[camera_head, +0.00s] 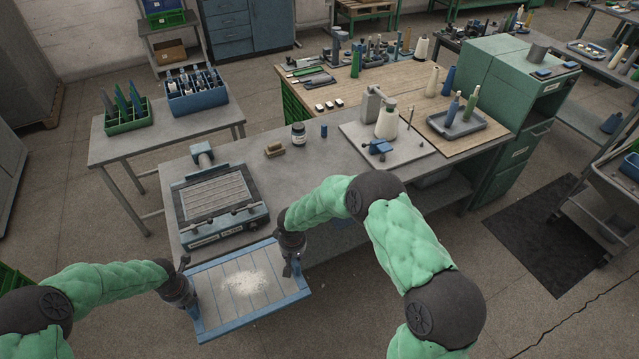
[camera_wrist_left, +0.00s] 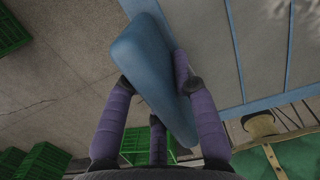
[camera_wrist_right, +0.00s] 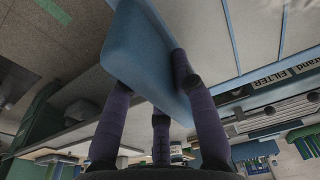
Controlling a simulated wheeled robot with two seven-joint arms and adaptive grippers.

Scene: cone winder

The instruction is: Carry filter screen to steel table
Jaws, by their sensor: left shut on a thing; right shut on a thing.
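The filter screen (camera_head: 215,319) is a flat panel with a blue frame, pale slats and a patch of white powder (camera_head: 245,283) in the middle. It hangs in front of the workbench, roughly level. My left gripper (camera_head: 186,290) is shut on its left side; the left wrist view shows the fingers around a blue handle (camera_wrist_left: 150,70). My right gripper (camera_head: 291,266) is shut on its right side, around another blue handle (camera_wrist_right: 145,60) in the right wrist view. A grey steel-topped table (camera_head: 125,151) stands at the left, beyond the workbench.
The filter machine (camera_head: 215,200) sits on the grey workbench (camera_head: 315,170) just behind the screen. The left table bears a green crate (camera_head: 128,122) and a blue crate (camera_head: 197,100) along its back. Its front strip is bare. Floor at the left is open.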

